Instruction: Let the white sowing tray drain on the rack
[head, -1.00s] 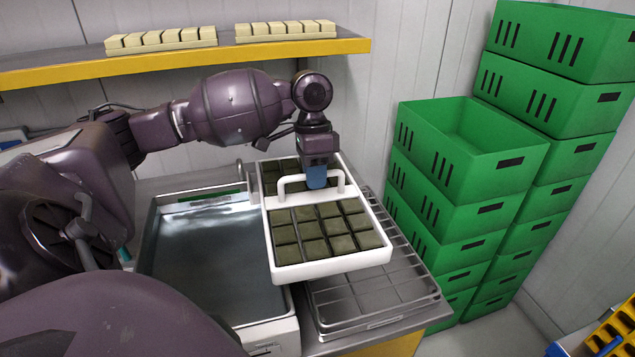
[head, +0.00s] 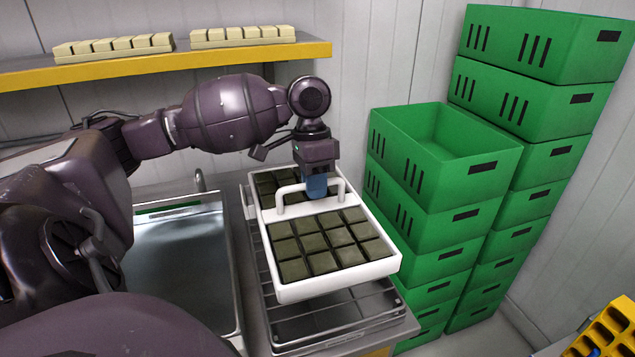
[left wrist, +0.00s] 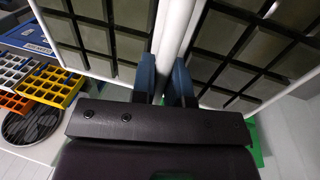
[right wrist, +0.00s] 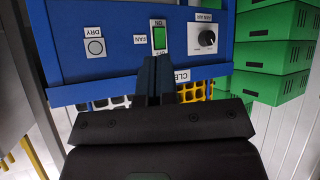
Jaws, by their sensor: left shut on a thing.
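The white sowing tray (head: 340,283) is filled with dark square plugs and has a white handle across its middle. My left gripper (head: 316,188) is shut on that handle from above; the left wrist view shows the handle (left wrist: 175,28) between its blue fingers (left wrist: 166,78). The tray hangs roughly level over the wire rack (head: 345,318) and seems to be above it; the gap under it is hard to judge. The tray hides much of the rack. My right gripper (right wrist: 158,75) is shut and empty, in front of a blue control panel (right wrist: 125,38).
A metal basin of water (head: 175,265) is left of the rack. Stacked green crates (head: 445,180) stand close on the right. A yellow-edged shelf (head: 160,72) with pale block strips runs behind my left arm. Yellow trays (head: 610,335) show at lower right.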

